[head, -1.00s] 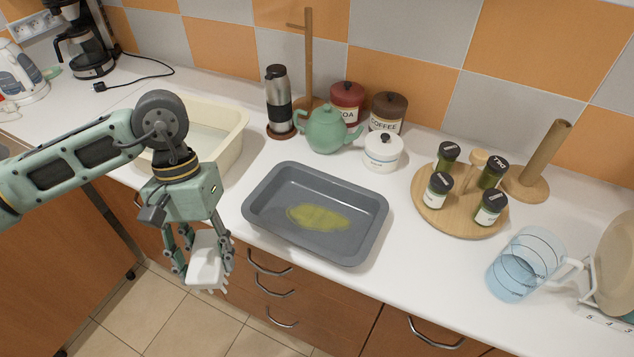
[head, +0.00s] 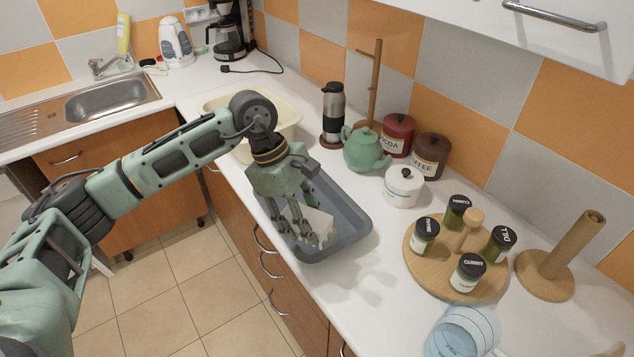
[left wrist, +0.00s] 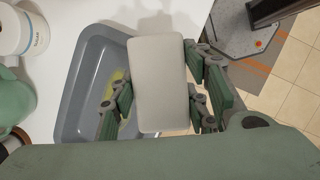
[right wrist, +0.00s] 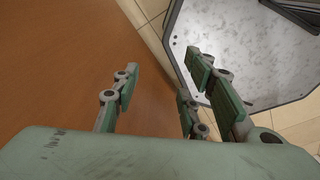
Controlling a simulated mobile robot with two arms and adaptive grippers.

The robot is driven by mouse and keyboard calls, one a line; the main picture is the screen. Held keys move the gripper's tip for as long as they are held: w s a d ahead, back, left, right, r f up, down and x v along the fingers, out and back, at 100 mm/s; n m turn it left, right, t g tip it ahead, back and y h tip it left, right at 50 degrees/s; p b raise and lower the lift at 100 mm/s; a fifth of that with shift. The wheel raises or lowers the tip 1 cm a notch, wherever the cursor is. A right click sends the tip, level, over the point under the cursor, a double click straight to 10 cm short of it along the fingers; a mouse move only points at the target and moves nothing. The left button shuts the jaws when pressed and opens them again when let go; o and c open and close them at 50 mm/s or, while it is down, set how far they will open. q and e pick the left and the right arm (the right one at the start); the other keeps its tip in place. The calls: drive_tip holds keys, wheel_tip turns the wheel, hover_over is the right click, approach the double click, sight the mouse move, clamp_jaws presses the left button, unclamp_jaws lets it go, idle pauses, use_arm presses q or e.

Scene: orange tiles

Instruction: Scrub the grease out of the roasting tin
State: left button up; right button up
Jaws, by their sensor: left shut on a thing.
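The grey roasting tin (head: 352,232) lies on the white counter, partly covered by my left arm in the head view. My left gripper (head: 302,232) is shut on a white scrubber block (head: 320,222), which also fills the middle of the left wrist view (left wrist: 160,85). The block is over the tin; I cannot tell whether it touches it. My right gripper (right wrist: 160,95) is open and empty beside a brown wooden surface.
Behind the tin stand a green teapot (head: 365,150), a white lidded pot (head: 404,187) and a steel flask (head: 332,112). A spice turntable (head: 425,268) is to the right. A cream basin (head: 285,110) is behind my left arm.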

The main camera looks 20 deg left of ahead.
use_arm(q)
drive_tip(key=w+a+n+t+y+p, duration=0.1)
drive_tip(key=w+n+t, duration=0.3)
drive_tip(key=w+n, duration=0.65)
drive_tip(key=shift+n, duration=0.55)
drive_tip(key=f, duration=0.1)
drive_tip(key=s+f+b, duration=0.1)
drive_tip(key=f+b, duration=0.1)
drive_tip(key=f, duration=0.1)
drive_tip(key=shift+s+a, duration=0.15)
drive_tip(key=shift+s, duration=0.25)
use_arm(e)
drive_tip(key=shift+w+a+f, duration=0.15)
drive_tip(key=shift+a+f, duration=0.05)
drive_tip(key=shift+a, duration=0.35)
drive_tip(key=shift+w+a+f, duration=0.1)
drive_tip(key=shift+a+f, duration=0.1)
drive_tip(key=shift+a, duration=0.35)
use_arm(q)
drive_tip(key=shift+f, duration=0.1)
use_arm(e)
drive_tip(key=shift+d, duration=0.1)
